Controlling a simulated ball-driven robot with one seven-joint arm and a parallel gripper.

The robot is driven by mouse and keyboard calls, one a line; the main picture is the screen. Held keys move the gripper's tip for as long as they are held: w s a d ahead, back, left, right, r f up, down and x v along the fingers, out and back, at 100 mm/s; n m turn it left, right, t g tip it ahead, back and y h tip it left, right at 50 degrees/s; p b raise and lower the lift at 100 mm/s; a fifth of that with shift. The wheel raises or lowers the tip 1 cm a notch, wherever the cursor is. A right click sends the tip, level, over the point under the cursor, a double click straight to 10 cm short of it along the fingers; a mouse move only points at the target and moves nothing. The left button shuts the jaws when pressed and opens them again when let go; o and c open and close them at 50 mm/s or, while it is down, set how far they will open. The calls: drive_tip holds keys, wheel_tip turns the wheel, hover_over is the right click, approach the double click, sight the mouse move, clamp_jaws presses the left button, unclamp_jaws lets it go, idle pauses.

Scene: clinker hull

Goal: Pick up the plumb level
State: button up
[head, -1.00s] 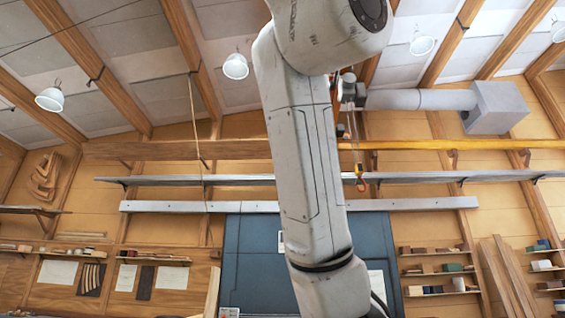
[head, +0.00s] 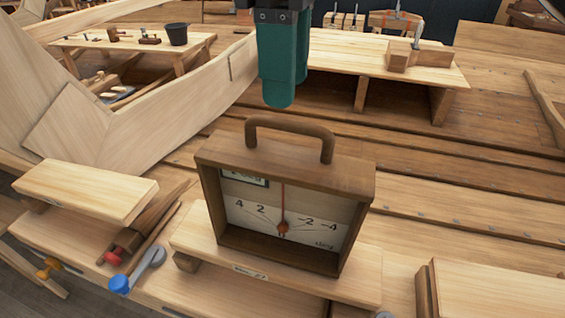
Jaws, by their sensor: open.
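The plumb level (head: 353,179) is a dark wooden box with a handle (head: 290,128) arching over its top. Its pale dial has numbers, "deg" lettering and a red pointer hanging nearly straight down. It stands upright on a light wooden board (head: 200,243) in the middle of the head view. My gripper (head: 282,98) has green fingers pointing down. It is above and in the picture slightly behind the handle, apart from it and empty. The fingers overlap in this view, so the gap between them is hard to see.
Another board (head: 85,188) lies at the left and one (head: 500,292) at the right front. A blue-ended tool (head: 140,270) lies left of the level. A bench (head: 385,62) with a wooden block (head: 418,58) and a table with a dark bucket (head: 178,34) stand behind.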

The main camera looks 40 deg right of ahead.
sight(285, 120)
drive_tip(key=shift+s+a+f+p, duration=0.1)
drive_tip(key=shift+f+p, duration=0.4)
drive_tip(key=shift+f, duration=1.65)
drive_tip(key=shift+a+f+p, duration=0.1)
drive_tip(key=shift+f+p, duration=0.4)
drive_tip(key=shift+f, duration=1.65)
clamp_jaws()
